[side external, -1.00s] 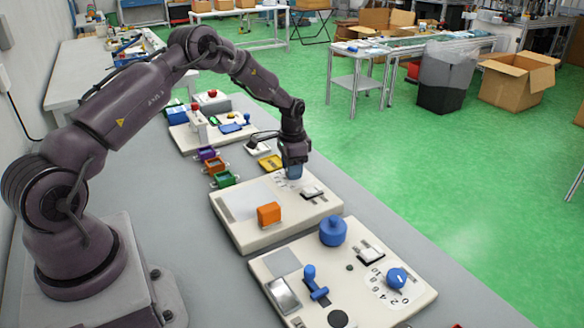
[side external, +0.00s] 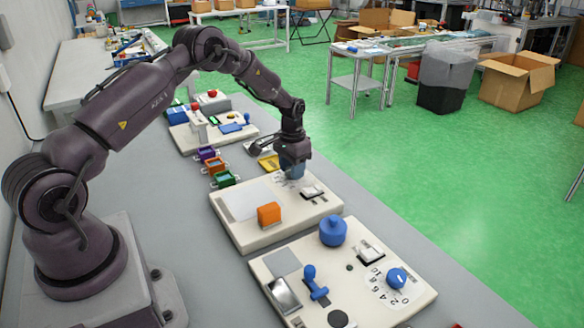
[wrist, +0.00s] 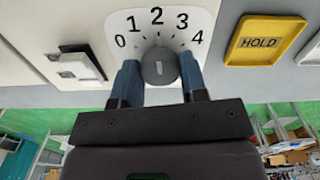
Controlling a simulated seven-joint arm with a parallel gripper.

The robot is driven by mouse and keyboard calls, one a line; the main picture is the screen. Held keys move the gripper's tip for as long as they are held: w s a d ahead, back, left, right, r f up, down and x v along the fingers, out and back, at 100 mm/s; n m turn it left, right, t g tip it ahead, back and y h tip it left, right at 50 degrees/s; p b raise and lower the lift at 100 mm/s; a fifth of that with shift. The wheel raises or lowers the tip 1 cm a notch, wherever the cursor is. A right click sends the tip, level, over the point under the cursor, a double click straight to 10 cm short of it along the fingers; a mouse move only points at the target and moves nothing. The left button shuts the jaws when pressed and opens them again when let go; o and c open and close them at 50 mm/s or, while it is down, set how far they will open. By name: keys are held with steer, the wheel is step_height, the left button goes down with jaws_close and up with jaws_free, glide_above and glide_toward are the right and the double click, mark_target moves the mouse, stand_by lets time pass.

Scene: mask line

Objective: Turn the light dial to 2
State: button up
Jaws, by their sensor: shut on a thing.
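The light dial (wrist: 160,67) is a dark grey round knob in the wrist view, on a white scale plate (wrist: 118,22) marked 0 to 4. A short pale mark on the knob runs roughly up and down in the picture, toward about the 2; its exact reading is hard to tell. My gripper (wrist: 160,80) has its two blue fingers on either side of the knob and is shut on it. In the side external view my gripper (side external: 292,172) is low over the far end of the middle panel (side external: 240,236), hiding the dial.
A white rocker switch (wrist: 82,66) lies left of the dial. A yellow HOLD tray (wrist: 265,40) lies to its right. An orange block (side external: 269,214) stands on the middle panel. The near panel (side external: 262,263) carries a blue knob (side external: 333,231) and another blue dial (side external: 397,278).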

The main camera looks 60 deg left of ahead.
steer(key=o, duration=0.9)
steer(key=shift+r, duration=0.1)
step_height(320, 180, up, 13)
steer(key=shift+f, duration=0.15)
